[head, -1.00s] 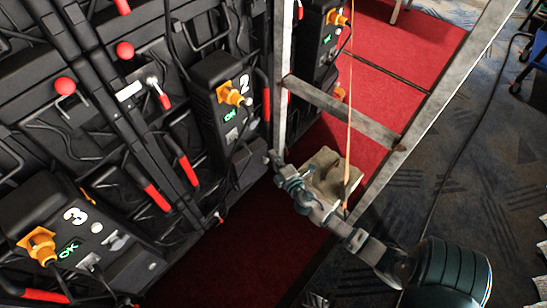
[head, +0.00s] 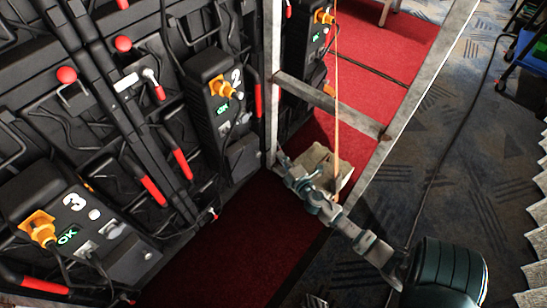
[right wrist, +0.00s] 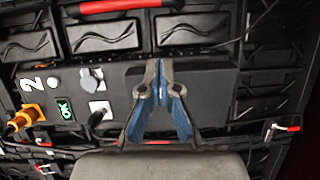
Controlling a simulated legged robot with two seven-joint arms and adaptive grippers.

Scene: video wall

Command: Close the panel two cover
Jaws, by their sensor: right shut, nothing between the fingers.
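Panel two (head: 222,103) is a black box marked 2 on the video wall, with an orange plug and a green OK display. In the right wrist view, panel two (right wrist: 62,95) shows left of my fingers, with a grey round-ended piece (right wrist: 90,78), perhaps the cover, over a pale socket plate. A black plug sits in a lower plate. My right gripper (right wrist: 157,65) is shut and empty, in front of the dark box right of these sockets. In the head view my right gripper (head: 281,159) is right of panel two, near the metal post. My left gripper is not in view.
Panel three (head: 75,225) is at the lower left. A metal frame (head: 335,104) with a post and crossbar stands near my right arm. A pale box (head: 322,165) sits behind the arm. Red carpet (head: 225,250) lies clear below the wall. Cables and red handles line the wall.

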